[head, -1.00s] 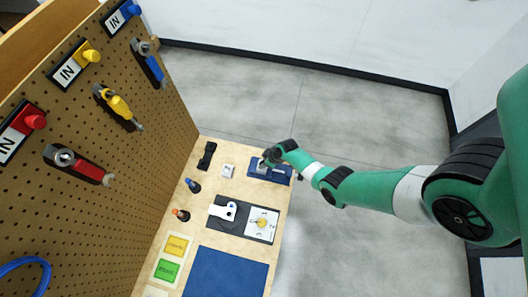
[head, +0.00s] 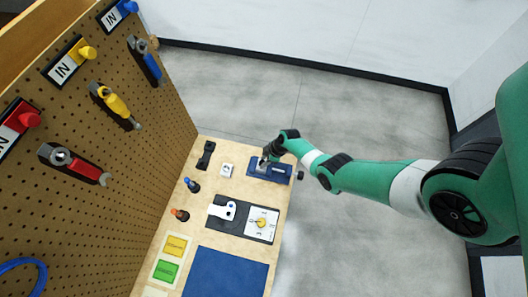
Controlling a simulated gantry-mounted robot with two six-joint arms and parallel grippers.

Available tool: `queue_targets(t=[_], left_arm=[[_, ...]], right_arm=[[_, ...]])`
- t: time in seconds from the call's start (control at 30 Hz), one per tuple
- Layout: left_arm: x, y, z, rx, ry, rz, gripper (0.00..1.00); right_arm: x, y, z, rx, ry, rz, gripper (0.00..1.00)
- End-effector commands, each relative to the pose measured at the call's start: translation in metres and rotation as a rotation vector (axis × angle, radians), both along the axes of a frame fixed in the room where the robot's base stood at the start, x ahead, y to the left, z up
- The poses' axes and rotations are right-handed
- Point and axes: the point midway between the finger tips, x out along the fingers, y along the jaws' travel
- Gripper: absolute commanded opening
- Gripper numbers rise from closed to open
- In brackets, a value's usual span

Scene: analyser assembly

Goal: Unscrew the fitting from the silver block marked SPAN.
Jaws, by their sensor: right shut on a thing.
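A blue base (head: 281,173) lies at the far right of the wooden bench. A small silver-grey block (head: 262,166) shows at its left end, partly covered by my right gripper; the SPAN marking is too small to read. My right gripper (head: 268,158) points down over this end and is shut on a small part, taken to be the fitting, which the fingers hide. I cannot tell whether the fitting is still in the block. My left gripper is not in view.
A white block (head: 226,170) and a black item (head: 206,155) stand left of the base. A black panel with a white dial plate (head: 262,224) lies nearer, beside a blue mat (head: 226,275). A pegboard (head: 125,170) with hung tools rises on the left.

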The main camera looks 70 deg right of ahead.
Motion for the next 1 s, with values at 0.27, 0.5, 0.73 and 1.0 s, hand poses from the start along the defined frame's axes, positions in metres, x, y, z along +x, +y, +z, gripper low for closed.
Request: queue_targets(t=[0.27, 0.5, 0.73, 1.0], left_arm=[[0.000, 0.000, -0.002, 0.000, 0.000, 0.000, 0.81], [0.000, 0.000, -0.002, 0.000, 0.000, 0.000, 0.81], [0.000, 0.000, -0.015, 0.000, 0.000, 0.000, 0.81], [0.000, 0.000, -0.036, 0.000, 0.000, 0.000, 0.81]], right_arm=[[0.001, -0.003, 0.000, 0.002, 0.003, 0.286, 0.00], [0.000, -0.002, 0.000, 0.001, 0.002, 0.304, 0.00], [0.002, -0.005, -0.003, 0.002, 0.002, 0.436, 0.00], [0.003, -0.005, -0.002, 0.001, 0.002, 0.641, 0.00]])
